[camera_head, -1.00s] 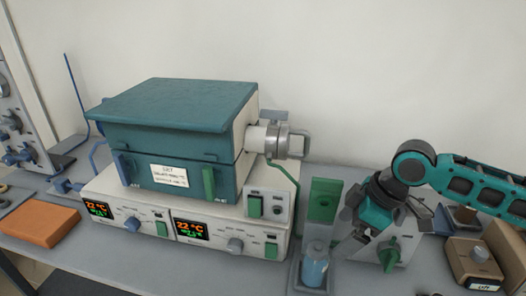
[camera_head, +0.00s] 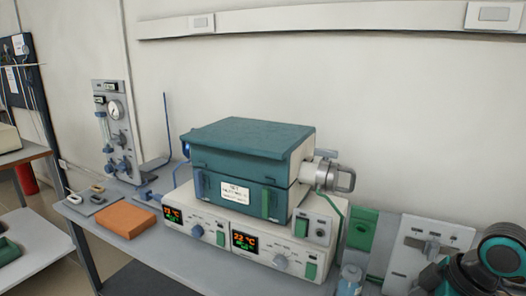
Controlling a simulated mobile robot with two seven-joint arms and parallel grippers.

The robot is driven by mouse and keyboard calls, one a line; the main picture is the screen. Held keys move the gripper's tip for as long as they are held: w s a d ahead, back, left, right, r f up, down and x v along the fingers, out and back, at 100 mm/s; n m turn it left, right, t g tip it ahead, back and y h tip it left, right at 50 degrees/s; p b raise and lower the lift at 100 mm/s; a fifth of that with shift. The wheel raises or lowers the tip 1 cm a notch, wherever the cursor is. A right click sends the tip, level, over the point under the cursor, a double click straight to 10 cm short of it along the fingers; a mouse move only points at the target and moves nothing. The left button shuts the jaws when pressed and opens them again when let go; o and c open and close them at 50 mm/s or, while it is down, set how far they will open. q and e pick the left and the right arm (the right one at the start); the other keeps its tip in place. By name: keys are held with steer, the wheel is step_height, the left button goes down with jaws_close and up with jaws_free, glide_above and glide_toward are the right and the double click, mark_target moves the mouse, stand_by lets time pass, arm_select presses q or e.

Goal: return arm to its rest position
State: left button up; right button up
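My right arm enters at the lower right corner, with its teal and black links at the picture's edge. My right gripper (camera_head: 428,280) shows only in part there, dark and close to the white panel; its fingers are too unclear to tell whether it is open. My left arm and gripper are not in view. The teal muffle furnace (camera_head: 250,170) sits with its lid down on a white control base (camera_head: 200,236) with two lit displays reading about 22 °C. My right arm is to the right of the furnace and apart from it.
A bottle with blue liquid (camera_head: 350,279) stands right of the base, by a green panel (camera_head: 361,229) and a white switch panel (camera_head: 418,240). An orange block (camera_head: 125,219) lies on the bench at left. A gas panel (camera_head: 117,130) stands behind it. Another table (camera_head: 30,240) is far left.

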steer(key=a+f+m+t+y, duration=0.2)
steer(key=a+f+m+t, duration=0.25)
steer(key=a+f, duration=0.7)
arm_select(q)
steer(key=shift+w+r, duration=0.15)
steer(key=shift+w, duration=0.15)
arm_select(e)
steer(key=s+f+m+t+h, duration=0.3)
steer(key=s+f, duration=0.5)
steer(key=shift+a+h, duration=0.3)
steer(key=shift+a, duration=0.15)
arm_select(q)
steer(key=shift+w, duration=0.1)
arm_select(e)
steer(key=shift+t, duration=0.25)
